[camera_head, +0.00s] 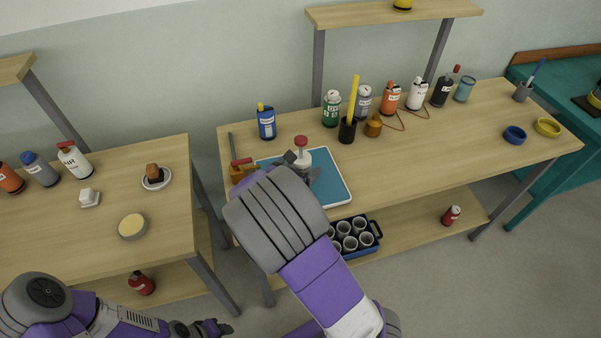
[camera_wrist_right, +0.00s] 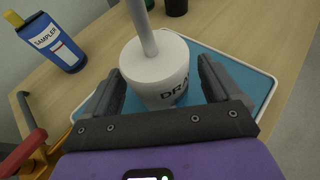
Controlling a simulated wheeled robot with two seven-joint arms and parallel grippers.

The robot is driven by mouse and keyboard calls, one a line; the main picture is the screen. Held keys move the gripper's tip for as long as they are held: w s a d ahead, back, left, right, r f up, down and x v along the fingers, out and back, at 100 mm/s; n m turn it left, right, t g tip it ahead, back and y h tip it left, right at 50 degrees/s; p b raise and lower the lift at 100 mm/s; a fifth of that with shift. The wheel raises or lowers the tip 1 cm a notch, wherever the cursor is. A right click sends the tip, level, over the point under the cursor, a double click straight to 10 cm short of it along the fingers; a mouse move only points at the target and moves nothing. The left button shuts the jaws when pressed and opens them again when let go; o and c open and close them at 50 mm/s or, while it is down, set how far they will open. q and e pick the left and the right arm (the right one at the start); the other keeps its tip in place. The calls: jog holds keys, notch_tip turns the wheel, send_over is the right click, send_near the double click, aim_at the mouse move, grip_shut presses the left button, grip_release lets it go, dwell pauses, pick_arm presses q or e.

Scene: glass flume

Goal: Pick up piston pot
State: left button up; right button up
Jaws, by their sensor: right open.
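The piston pot (camera_head: 303,156) is a white pot with a red knob on top, standing upright on a blue white-rimmed tray (camera_head: 336,176). In the right wrist view the pot (camera_wrist_right: 153,67) shows a grey rod rising from its lid and a partly hidden label starting "DRA". My right gripper (camera_head: 301,167) is open, with one finger on each side of the pot; contact cannot be told. The fingers also show in the right wrist view (camera_wrist_right: 160,78). My left gripper (camera_head: 212,328) is low in the head view, away from the benches' tops; its opening is unclear.
A blue sampler bottle (camera_head: 266,122) stands behind the tray. An orange tool with a red handle (camera_head: 241,169) is just left of the pot. A black holder (camera_head: 347,131) and several bottles line the back. The bench's right middle is clear.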

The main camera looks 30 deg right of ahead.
jog(key=shift+w+d+f, duration=0.1)
jog(key=shift+w+d, duration=0.05)
jog(key=shift+d, duration=0.15)
jog(key=shift+c, duration=0.5)
jog(key=c, duration=1.1)
